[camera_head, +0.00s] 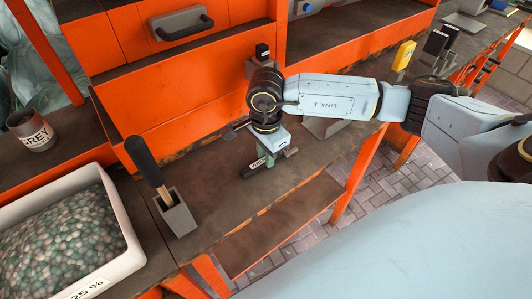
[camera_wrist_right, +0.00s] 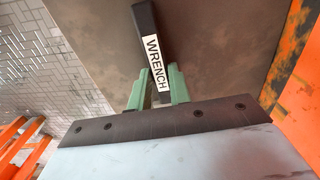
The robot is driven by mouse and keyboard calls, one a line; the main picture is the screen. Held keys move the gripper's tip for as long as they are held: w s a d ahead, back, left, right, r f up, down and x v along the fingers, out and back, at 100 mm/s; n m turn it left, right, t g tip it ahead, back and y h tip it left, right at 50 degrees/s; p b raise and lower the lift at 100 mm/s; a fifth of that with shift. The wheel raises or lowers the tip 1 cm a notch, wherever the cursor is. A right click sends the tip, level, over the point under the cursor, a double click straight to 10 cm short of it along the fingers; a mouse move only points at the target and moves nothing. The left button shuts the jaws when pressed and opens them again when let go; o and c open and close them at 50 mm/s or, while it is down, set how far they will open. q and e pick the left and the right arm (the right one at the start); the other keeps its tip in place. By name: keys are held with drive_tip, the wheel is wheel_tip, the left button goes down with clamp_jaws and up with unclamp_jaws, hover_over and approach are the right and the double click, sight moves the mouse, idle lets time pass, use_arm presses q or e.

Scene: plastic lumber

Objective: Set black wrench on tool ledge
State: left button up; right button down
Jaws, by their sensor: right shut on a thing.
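My right gripper (camera_head: 265,157) points down over the brown worktop (camera_head: 215,175). Its green fingers (camera_wrist_right: 160,88) are shut on the black wrench, which has a white label reading WRENCH. The wrench (camera_wrist_right: 146,22) extends away from the fingers in the right wrist view; its far side is hidden by the gripper. In the head view the wrench (camera_head: 252,171) shows as a small dark bar at the fingertips, low over the worktop. I cannot tell whether it touches the surface. No surface is marked as the tool ledge. My left gripper is not in view.
A black-handled tool stands in a grey holder (camera_head: 175,215) left of the gripper. A white bin of pebbles (camera_head: 125,225) is at the lower left, a grey can (camera_head: 31,130) behind it. Orange drawers (camera_head: 185,95) rise behind the worktop. A yellow-topped item (camera_head: 403,55) stands farther right.

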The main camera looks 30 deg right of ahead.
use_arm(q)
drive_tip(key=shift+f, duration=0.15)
use_arm(e)
drive_tip(key=shift+f, duration=0.15)
drive_tip(key=c, duration=1.3)
unclamp_jaws()
drive_tip(key=shift+r, duration=0.4)
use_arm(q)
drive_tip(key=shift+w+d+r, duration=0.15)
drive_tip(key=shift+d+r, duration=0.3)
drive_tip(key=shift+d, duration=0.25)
use_arm(e)
wheel_tip(320, 180, up, 12)
drive_tip(key=shift+f, duration=0.2)
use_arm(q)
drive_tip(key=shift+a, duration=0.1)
